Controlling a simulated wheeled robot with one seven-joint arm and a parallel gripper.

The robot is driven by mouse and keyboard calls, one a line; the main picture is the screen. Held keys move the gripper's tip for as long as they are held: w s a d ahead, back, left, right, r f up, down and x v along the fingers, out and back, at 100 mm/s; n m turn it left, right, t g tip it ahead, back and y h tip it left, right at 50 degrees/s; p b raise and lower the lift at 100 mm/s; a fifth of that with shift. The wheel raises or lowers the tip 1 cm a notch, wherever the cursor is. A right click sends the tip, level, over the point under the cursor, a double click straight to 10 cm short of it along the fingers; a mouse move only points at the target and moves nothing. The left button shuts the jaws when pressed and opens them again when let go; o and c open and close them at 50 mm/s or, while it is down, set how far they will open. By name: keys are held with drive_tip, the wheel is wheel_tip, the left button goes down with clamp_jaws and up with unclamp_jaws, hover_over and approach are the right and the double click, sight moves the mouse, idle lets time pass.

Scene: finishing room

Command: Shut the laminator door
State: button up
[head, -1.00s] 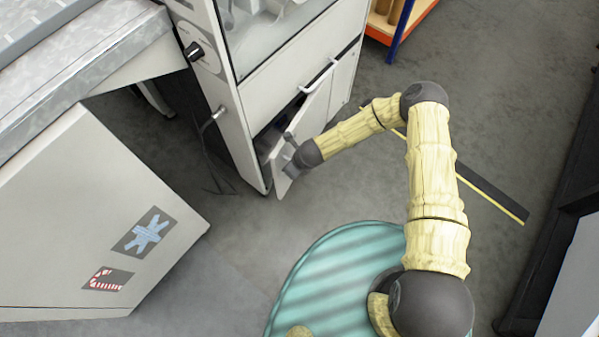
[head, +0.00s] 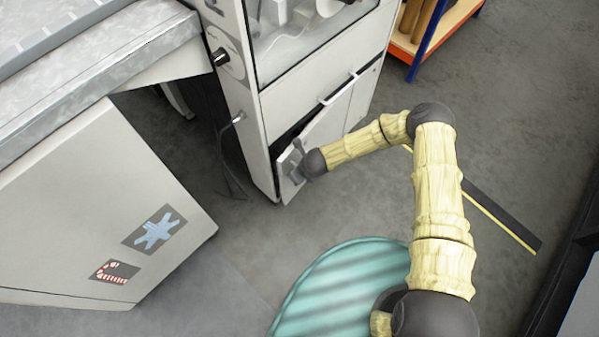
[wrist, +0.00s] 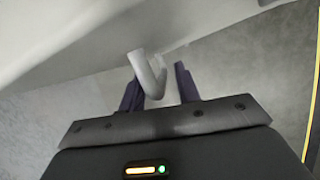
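The laminator (head: 262,110) is the tall pale cabinet with a window. Its low door (head: 328,125) stands slightly ajar, with a dark gap along its upper left. My gripper (head: 297,168) is at the door's left part, close against its outer face. In the wrist view, a pale bent handle (wrist: 148,75) stands between the two dark fingers of my gripper (wrist: 160,84). The fingers are apart, with a visible gap between the handle and the right finger. The pale door surface (wrist: 90,45) fills the upper left there. The fingertips are mostly hidden in the head view.
A white panel with stickers (head: 95,210) and a grey metal worktop (head: 90,70) stand at left. A wooden shelf unit with blue posts (head: 425,35) is at the top right. A dark strip with a yellow edge (head: 500,215) lies on the open grey floor.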

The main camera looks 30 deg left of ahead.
drive_tip(key=shift+r, duration=0.1)
drive_tip(key=p+v, duration=0.3)
drive_tip(key=v, duration=1.4)
drive_tip(key=shift+d, duration=0.15)
